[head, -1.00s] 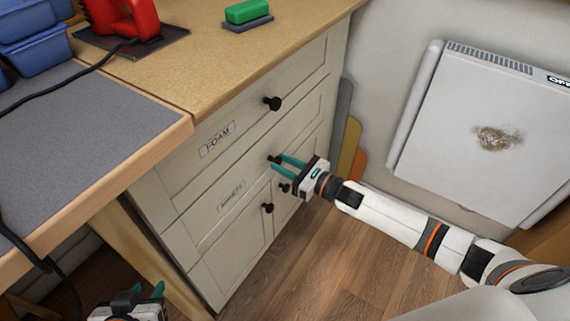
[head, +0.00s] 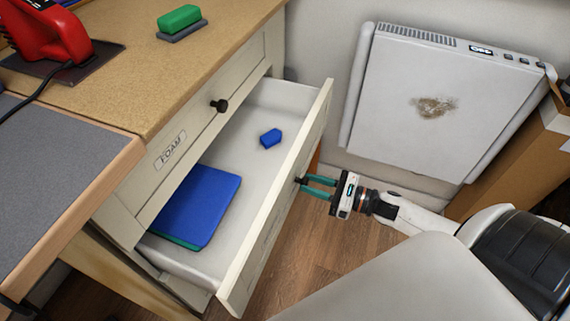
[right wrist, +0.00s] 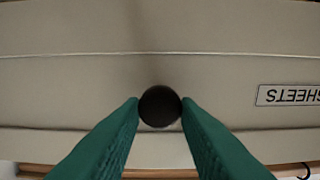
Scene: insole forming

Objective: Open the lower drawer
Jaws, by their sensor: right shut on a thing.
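The lower drawer (head: 279,214) is pulled well out of the cream cabinet below the drawer labelled FOAM (head: 171,150). Inside it lie a stack of blue sheets (head: 203,203), with green at its edge, and a small blue block (head: 271,138). My right gripper (head: 304,187) is shut on the dark round knob (right wrist: 160,106) on the drawer's front. In the right wrist view the teal fingers press on both sides of the knob, and a SHEETS label (right wrist: 290,95) shows upside down. My left gripper is out of view.
The upper FOAM drawer is shut, with its own black knob (head: 219,106). A green block on a grey base (head: 180,20) and a red tool (head: 45,35) stand on the cabinet top. A white wall unit (head: 440,100) hangs behind my right arm. Wood floor (head: 305,250) lies below.

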